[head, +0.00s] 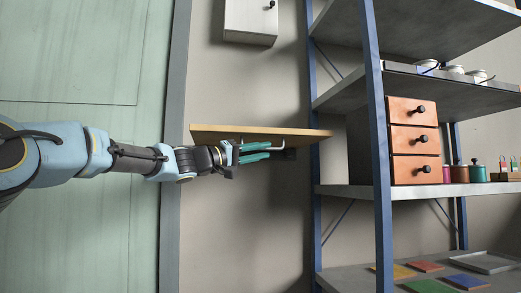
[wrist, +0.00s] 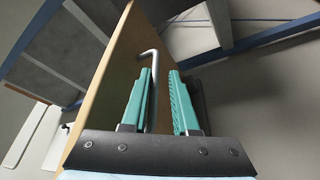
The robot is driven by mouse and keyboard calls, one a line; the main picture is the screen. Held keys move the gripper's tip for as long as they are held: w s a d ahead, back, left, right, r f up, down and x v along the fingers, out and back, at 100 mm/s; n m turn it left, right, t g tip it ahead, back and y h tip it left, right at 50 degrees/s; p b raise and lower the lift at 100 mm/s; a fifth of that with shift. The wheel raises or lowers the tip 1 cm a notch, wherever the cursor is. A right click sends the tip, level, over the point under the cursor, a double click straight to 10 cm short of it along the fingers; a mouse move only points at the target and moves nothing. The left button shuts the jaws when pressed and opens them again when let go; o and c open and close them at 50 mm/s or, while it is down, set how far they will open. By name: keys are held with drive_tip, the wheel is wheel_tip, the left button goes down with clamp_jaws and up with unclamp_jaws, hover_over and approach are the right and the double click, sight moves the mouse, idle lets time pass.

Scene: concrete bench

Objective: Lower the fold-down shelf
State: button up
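The fold-down shelf (head: 225,131) is a wooden board standing out level from the wall in the head view. In the wrist view, its underside (wrist: 118,70) fills the left side. A bent grey metal rod (wrist: 152,56) stands off this underside and runs down between my fingers. My gripper (head: 270,150), with teal fingers, is just below the board. In the wrist view, my gripper (wrist: 160,78) is open, with the rod in the gap near the left finger. I cannot tell whether they touch. Part of the rod is hidden behind the left finger.
A blue-post shelving rack (head: 378,150) stands close to the right of the board. It carries an orange drawer unit (head: 413,140), cups and coloured tiles. A white cabinet (head: 250,18) hangs above the board. A green door (head: 80,170) is at left. The wall below the board looks clear.

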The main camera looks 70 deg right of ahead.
drive_tip(key=shift+o, duration=1.3)
drive_tip(key=v, duration=1)
drive_tip(key=shift+w+a, duration=0.2)
drive_tip(key=shift+a, duration=0.1)
